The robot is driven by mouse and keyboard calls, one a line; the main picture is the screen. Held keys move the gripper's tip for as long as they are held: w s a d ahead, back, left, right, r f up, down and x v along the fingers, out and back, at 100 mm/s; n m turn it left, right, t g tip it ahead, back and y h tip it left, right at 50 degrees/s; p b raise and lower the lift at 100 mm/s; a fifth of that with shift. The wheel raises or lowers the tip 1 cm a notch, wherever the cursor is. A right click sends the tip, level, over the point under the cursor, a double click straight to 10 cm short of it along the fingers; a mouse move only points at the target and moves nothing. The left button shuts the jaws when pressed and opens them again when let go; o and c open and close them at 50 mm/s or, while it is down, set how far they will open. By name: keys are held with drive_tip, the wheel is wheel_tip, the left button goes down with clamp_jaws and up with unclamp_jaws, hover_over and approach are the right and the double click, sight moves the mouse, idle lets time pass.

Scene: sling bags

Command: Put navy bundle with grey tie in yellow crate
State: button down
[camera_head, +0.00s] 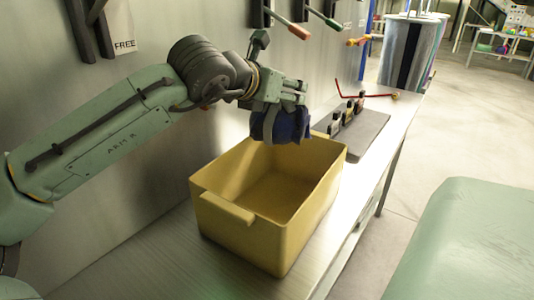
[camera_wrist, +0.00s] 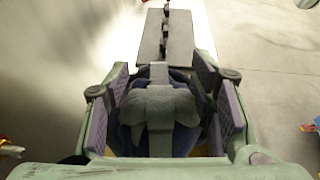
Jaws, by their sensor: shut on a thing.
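The navy bundle with grey tie (camera_head: 287,126) is dark blue with a grey band. My gripper (camera_head: 284,98) is shut on it and holds it above the far part of the yellow crate (camera_head: 227,222). In the wrist view the bundle (camera_wrist: 160,118) sits between my gripper's two fingers (camera_wrist: 162,112), with its grey tie across the middle. The crate stands on the metal bench, and its visible inside looks empty. In the wrist view the crate is mostly hidden behind the bundle and fingers.
A dark grey mat (camera_head: 364,133) with several small upright pieces lies beyond the crate. A red rod (camera_head: 350,96) lies at its far side. Tools hang on the wall (camera_head: 200,25) at the left. The bench (camera_head: 150,262) is bare in front of the crate.

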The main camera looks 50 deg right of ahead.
wheel_tip(320, 180, down, 17)
drive_tip(key=shift+p, duration=0.4)
drive_tip(key=c, duration=0.7)
unclamp_jaws()
drive_tip(key=shift+s, duration=0.1)
drive_tip(key=shift+b+v, duration=0.75)
drive_tip(key=shift+v, duration=3)
drive_tip(key=shift+s, duration=0.1)
